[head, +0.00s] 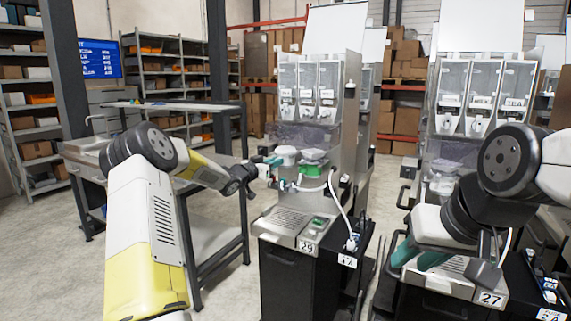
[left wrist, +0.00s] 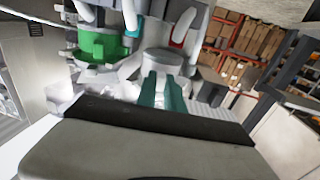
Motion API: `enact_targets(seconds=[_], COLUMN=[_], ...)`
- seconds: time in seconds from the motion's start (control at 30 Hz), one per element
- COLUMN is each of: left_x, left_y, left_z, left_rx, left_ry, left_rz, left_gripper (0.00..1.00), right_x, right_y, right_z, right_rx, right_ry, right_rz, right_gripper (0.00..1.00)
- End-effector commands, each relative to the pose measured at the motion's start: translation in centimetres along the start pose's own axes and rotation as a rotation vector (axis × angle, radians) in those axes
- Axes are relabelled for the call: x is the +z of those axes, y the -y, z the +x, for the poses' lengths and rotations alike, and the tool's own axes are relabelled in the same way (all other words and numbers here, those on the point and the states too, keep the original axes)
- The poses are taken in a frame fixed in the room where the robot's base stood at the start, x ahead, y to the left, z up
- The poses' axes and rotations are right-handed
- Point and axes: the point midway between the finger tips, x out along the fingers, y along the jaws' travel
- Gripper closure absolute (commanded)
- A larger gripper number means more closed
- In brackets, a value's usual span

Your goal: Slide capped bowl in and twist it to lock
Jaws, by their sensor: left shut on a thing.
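The dispenser machine labelled 29 (head: 322,120) stands in the middle of the head view. The capped bowl (head: 287,152), white and rounded, is at its left front, beside a green part (head: 312,169). My left gripper (head: 272,160) reaches it from the left, its teal fingers shut on it. In the left wrist view the teal fingers (left wrist: 162,92) close on the white bowl (left wrist: 163,63); the green part (left wrist: 103,46) is to the left. I cannot tell how far the bowl is seated. My right gripper (head: 418,258) has its teal fingers apart, with nothing seen between them, before machine 27.
A second dispenser (head: 480,90), labelled 27, stands at the right. A metal workbench (head: 215,235) is left of machine 29. A white hose (head: 341,205) hangs at the machine's front. Shelves and boxes are far behind. The floor at the left is partly clear.

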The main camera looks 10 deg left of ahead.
Motion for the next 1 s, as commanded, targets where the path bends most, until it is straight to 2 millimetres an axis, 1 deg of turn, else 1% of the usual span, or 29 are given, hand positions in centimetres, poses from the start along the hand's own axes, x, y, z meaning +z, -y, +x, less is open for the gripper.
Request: enact_targets(seconds=[0.4, 0.73, 1.0], left_x=[-0.1, -0.1, -0.1], left_y=[0.2, 1.1, 1.1], left_z=[0.0, 0.1, 0.1], left_rx=[0.026, 0.164, 0.177], left_ry=[-0.001, -0.002, 0.001], left_rz=[0.001, 0.002, 0.000], left_gripper=[1.00, 1.00, 1.00], right_x=[0.0, 0.0, 0.0], right_y=[0.0, 0.0, 0.0], right_z=[0.0, 0.0, 0.0], right_rx=[0.000, 0.000, 0.000], right_ry=[0.000, 0.000, 0.000], right_rz=[0.000, 0.000, 0.000], right_gripper=[0.67, 0.67, 0.67])
